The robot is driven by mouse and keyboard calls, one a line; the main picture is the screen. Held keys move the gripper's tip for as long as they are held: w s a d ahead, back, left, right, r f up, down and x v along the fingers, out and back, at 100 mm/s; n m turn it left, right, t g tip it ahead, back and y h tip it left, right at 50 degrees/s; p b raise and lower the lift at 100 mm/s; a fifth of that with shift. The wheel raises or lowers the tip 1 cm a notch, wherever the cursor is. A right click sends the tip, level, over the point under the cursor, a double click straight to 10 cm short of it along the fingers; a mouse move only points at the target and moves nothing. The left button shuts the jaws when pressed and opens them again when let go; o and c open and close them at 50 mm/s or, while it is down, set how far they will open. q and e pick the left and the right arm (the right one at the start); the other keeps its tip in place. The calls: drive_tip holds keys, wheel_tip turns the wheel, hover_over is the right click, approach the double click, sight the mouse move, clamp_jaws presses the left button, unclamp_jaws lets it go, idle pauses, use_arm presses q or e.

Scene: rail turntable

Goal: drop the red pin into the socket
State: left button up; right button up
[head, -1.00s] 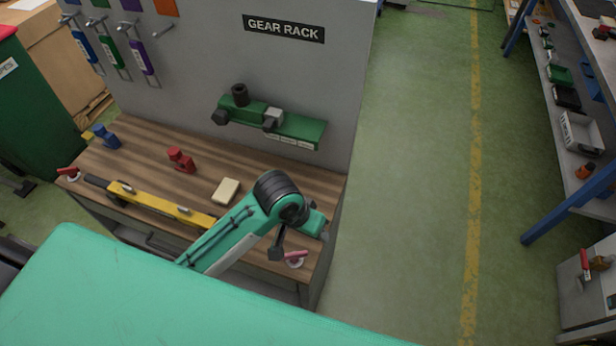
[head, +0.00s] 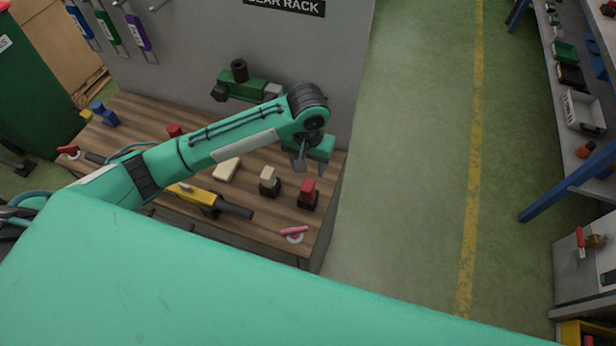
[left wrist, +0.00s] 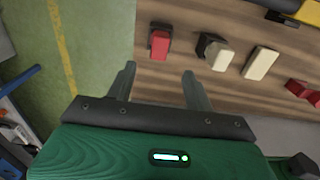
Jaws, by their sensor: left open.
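A small red-topped piece with a dark base (head: 309,193) stands near the right end of the wooden bench; it also shows in the left wrist view (left wrist: 159,42). A pink-red handle on a white disc (head: 293,232) is at the bench's front right. Another red piece (head: 175,130) is partly behind my arm. I cannot tell for sure which is the pin. A black hollow-looking cylinder (head: 239,70) stands on the green wall fixture; whether it is the socket is unclear. My left gripper (head: 310,167) is open and empty above the red-topped piece, its fingers pointing down. My right gripper is not seen.
A cream-topped dark piece (head: 268,182) and a cream block (head: 227,168) stand left of the red-topped piece. A yellow tool with a black handle (head: 205,198) lies along the front. A grey panel (head: 300,50) rises behind the bench. Green floor is clear to the right.

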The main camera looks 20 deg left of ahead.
sight(308, 185)
use_arm(q)
wheel_tip(308, 185, down, 10)
drive_tip(key=shift+p, duration=0.9)
drive_tip(key=shift+f, duration=0.45)
drive_tip(key=c, duration=1.1)
drive_tip(key=o, duration=0.3)
drive_tip(key=c, duration=0.3)
clamp_jaws()
